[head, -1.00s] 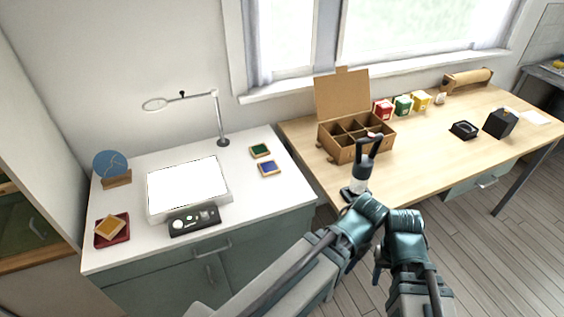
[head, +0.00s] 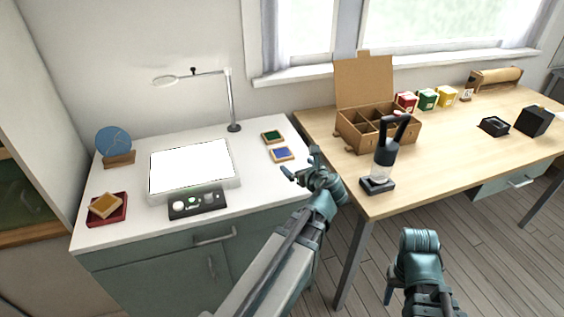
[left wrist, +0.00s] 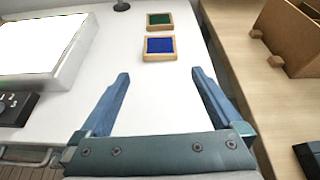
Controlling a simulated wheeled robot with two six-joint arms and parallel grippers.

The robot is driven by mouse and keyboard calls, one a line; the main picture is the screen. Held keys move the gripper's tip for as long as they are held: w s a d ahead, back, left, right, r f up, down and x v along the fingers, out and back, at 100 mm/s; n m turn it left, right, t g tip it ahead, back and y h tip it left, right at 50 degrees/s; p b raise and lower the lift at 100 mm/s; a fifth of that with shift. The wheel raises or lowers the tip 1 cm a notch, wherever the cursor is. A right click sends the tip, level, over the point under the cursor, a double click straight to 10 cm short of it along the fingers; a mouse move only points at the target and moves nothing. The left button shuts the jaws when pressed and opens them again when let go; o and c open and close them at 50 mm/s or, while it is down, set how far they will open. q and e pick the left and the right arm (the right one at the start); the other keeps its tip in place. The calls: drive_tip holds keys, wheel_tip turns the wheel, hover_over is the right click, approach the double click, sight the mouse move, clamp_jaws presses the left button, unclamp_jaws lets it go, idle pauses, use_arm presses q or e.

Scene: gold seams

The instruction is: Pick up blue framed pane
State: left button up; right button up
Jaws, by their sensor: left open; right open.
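The blue framed pane (head: 282,154) lies flat on the white cabinet top, a blue square in a light wooden frame. It also shows in the left wrist view (left wrist: 160,48), ahead of my fingers and roughly between their lines. A green framed pane (head: 273,136) lies just behind it. My left gripper (head: 302,164) is open and empty, close to the right front of the blue pane and apart from it. In the left wrist view its two fingers (left wrist: 158,78) are spread wide. My right gripper (head: 393,292) is low in front of the wooden table, its fingers mostly hidden.
A lit white panel (head: 192,166) and a black control box (head: 197,203) stand left of the panes. A lamp on a post (head: 233,100) rises behind. On the wooden table are a divided cardboard box (head: 362,144) and a black-handled device (head: 384,155). A gap separates cabinet and table.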

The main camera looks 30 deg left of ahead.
use_arm(q)
drive_tip(key=shift+w+a+r+m+t, duration=0.1)
drive_tip(key=shift+a+m+t, duration=0.2)
drive_tip(key=shift+m, duration=0.1)
drive_tip(key=b, duration=0.3)
approach(283, 154)
drive_tip(key=shift+x, duration=0.95)
drive_tip(key=shift+w+a, duration=0.4)
drive_tip(key=shift+a, duration=0.05)
drive_tip(key=b+x, duration=0.1)
drive_tip(key=x, duration=0.1)
drive_tip(key=b+x, duration=0.1)
drive_tip(key=x, duration=0.1)
drive_tip(key=shift+w+a+f+b, duration=0.1)
drive_tip(key=shift+f+b, duration=0.3)
drive_tip(key=shift+w+a+f, duration=0.1)
drive_tip(key=shift+w+a, duration=0.1)
drive_tip(key=shift+a, duration=0.1)
drive_tip(key=c, duration=1.1)
